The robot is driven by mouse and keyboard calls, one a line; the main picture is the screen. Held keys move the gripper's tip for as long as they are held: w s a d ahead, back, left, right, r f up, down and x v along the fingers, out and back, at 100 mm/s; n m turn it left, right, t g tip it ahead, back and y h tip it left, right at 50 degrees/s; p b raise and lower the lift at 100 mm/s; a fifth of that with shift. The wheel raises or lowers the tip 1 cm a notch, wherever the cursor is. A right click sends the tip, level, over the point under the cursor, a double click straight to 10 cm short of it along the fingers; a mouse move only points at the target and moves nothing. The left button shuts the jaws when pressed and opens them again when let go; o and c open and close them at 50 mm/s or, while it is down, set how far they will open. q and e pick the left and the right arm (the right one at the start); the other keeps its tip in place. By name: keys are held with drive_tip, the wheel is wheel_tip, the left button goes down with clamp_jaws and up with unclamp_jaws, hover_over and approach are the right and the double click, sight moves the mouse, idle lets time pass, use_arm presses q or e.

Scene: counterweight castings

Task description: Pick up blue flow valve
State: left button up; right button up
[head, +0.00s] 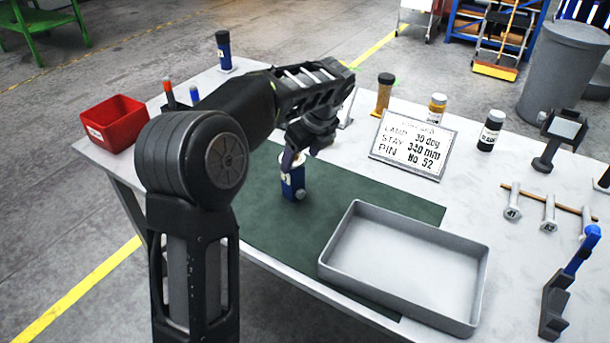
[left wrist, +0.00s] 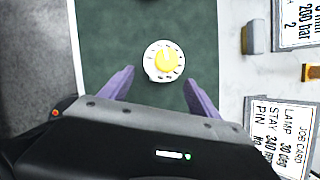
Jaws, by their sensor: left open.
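The blue flow valve (head: 293,184) stands upright on the green mat (head: 268,222), a blue cylinder with a pale label and a small knob low on its side. In the left wrist view I see it from above as a pale round top with a yellow centre (left wrist: 165,60). My left gripper (head: 291,157) is over the valve, pointing down. In the left wrist view its two purple fingers (left wrist: 160,78) are open and apart, with the valve top between and slightly beyond the tips. I cannot tell whether they touch it. My right gripper is not in view.
A grey tray (head: 335,262) lies right of the valve, partly on the mat. A job card sign (head: 412,143) stands behind. A red bin (head: 113,122), another dark blue cylinder (head: 224,52) and several bottles line the table. A blue-handled tool (head: 568,280) is at right.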

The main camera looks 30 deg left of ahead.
sight(297, 162)
use_arm(q)
drive_tip(key=shift+a+f+b, duration=0.15)
drive_tip(key=shift+a+b, duration=0.05)
drive_tip(key=shift+b, duration=0.15)
drive_tip(key=shift+w, duration=0.2)
drive_tip(key=shift+s, duration=0.1)
drive_tip(key=shift+f, duration=0.1)
drive_tip(key=shift+x, duration=1.25)
drive_tip(key=shift+a, duration=0.1)
drive_tip(key=p+x, duration=0.1)
drive_tip(key=x, duration=0.4)
drive_tip(key=shift+a, duration=0.1)
